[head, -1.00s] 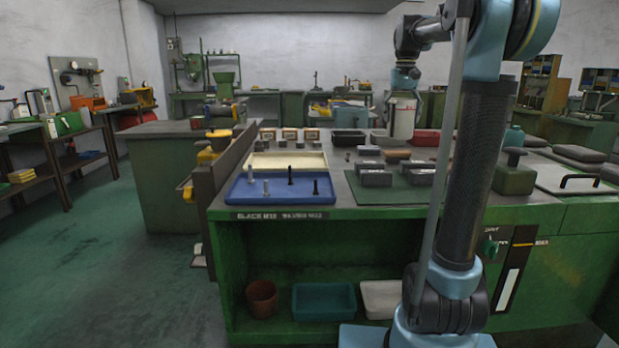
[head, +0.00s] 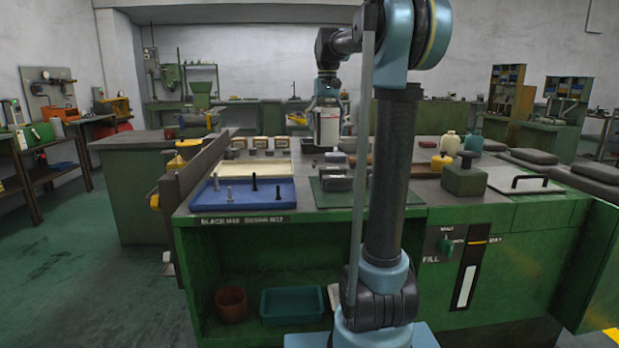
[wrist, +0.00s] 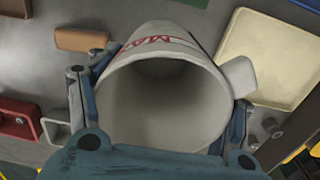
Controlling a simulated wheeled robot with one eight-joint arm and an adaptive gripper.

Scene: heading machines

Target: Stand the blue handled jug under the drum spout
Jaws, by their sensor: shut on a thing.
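My gripper (head: 328,92) is shut on a pale, whitish jug (head: 328,126) with a red band of lettering. In the head view it holds the jug over the far part of the green bench, and the gap below it is hard to judge. In the wrist view my gripper (wrist: 160,105) has a blue finger on each side of the jug (wrist: 165,95); its open mouth faces the camera and the inside looks empty. A pale tab sticks out on its right. I see no blue on the jug. I cannot make out a drum spout.
The green bench (head: 380,228) holds a blue tray (head: 245,205) with upright bolts, a cream tray (head: 255,170), grey blocks on a green mat, and a squat green container (head: 463,182). Yellow and cream bottles stand behind it. Open floor (head: 85,265) lies left of the bench.

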